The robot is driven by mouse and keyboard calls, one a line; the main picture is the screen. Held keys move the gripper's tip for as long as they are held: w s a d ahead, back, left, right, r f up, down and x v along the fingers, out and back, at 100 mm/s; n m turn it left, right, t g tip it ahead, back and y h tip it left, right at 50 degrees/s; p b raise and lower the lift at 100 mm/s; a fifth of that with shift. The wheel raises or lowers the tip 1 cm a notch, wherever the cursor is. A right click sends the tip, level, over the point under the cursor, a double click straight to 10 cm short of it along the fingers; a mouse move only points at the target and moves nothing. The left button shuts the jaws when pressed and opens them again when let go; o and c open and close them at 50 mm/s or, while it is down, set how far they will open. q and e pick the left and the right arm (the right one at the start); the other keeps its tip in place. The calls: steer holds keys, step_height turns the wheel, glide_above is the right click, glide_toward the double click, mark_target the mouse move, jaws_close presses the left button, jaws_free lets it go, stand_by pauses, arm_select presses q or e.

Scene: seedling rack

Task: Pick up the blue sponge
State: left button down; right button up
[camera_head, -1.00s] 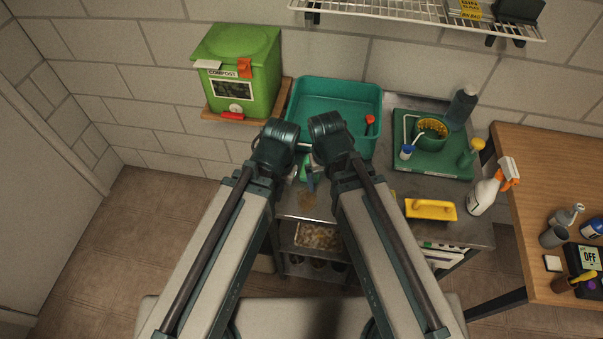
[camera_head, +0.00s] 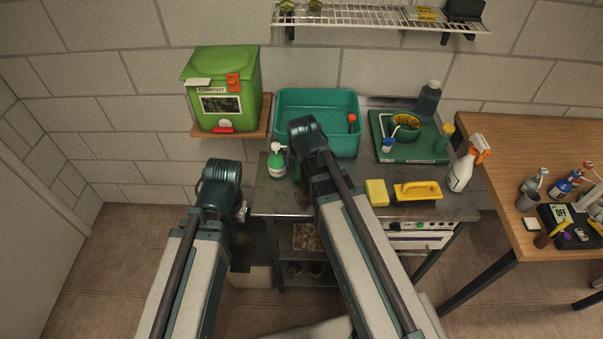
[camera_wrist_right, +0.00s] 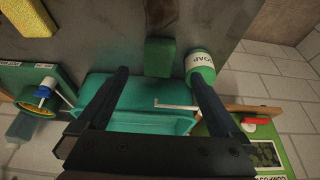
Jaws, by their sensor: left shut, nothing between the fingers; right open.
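I see no clearly blue sponge. A dark green, sponge-like block (camera_wrist_right: 158,57) lies on the grey counter in the right wrist view, between the fingertips in the picture; its gap to them is unclear. In the head view it is mostly hidden behind my right wrist. A yellow sponge (camera_head: 376,192) lies on the counter to the right of my right arm. My right gripper (camera_wrist_right: 158,78) is open and empty. My left gripper (camera_head: 241,212) is shut and empty, low beside the counter's left edge, its fingers barely visible.
A soap bottle (camera_head: 277,162) stands left of my right wrist. A teal basin (camera_head: 342,139) is behind. A green compost bin (camera_head: 222,88) is on a left shelf.

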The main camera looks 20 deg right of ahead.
steer(key=b+x, duration=0.6)
steer(key=x, duration=0.1)
steer(key=shift+w+f, duration=0.15)
steer(key=shift+f, duration=0.15)
steer(key=shift+d, duration=0.1)
steer(key=shift+w, duration=0.1)
steer(key=b+x, duration=0.2)
steer(key=w+b+x, duration=0.1)
steer(key=b+x, duration=0.1)
steer(key=x, duration=0.1)
steer(key=shift+d+r+b, duration=0.1)
steer(key=shift+d+b, duration=0.05)
steer(key=shift+b, duration=0.25)
steer(key=shift+r, duration=0.1)
steer(key=shift+c, duration=0.2)
steer(key=c, duration=1.1)
